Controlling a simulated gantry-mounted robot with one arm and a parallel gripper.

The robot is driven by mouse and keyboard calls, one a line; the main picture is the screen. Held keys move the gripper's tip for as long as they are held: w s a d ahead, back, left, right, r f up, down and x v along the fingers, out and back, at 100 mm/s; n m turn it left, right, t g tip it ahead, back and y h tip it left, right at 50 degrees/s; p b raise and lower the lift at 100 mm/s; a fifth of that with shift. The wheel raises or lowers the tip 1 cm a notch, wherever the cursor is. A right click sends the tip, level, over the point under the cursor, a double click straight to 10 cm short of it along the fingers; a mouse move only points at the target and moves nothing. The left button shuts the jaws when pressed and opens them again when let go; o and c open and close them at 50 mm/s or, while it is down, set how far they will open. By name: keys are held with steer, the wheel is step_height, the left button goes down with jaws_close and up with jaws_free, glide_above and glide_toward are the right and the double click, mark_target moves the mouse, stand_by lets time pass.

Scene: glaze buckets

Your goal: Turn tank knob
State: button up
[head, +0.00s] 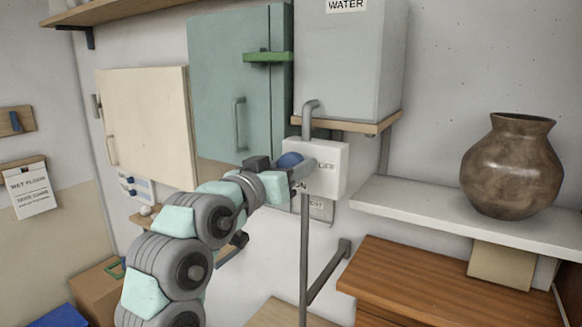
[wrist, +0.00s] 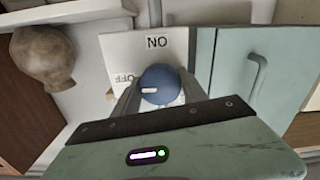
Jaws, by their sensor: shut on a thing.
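The tank knob (head: 289,159) is blue and round, on the front of a white switch box (head: 331,183) below the grey WATER tank (head: 345,65). In the wrist view the knob (wrist: 163,77) fills the space between the fingers, and its white mark lies on the left side, towards the OFF label (wrist: 123,78). The ON label (wrist: 157,42) sits above the knob there, upside down. My gripper (wrist: 160,94) is shut on the knob, one finger on each side. In the head view my gripper (head: 288,172) partly hides the box front.
A teal cabinet (head: 220,70) and a cream cabinet (head: 145,125) hang to the left. A brown vase (head: 512,165) stands on a white shelf (head: 430,205) at the right, above a wooden drawer unit (head: 440,275). A grey pipe (head: 304,260) runs down below the box.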

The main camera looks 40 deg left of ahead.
steer(key=c, duration=0.7)
steer(key=shift+o, duration=0.2)
steer(key=m+b, duration=0.1)
steer(key=b, duration=0.2)
steer(key=shift+f+m, duration=0.3)
steer(key=shift+f, duration=0.1)
steer(key=shift+m+b, duration=0.6)
steer(key=shift+b, duration=0.25)
steer(key=shift+r+m+b, duration=0.15)
steer(key=shift+m+b, duration=0.65)
steer(key=shift+b, duration=0.05)
steer(key=shift+r+m, duration=0.25)
steer(key=shift+m, duration=0.15)
steer(key=o, duration=1.4)
steer(key=shift+c, duration=0.2)
steer(key=shift+s, duration=0.1)
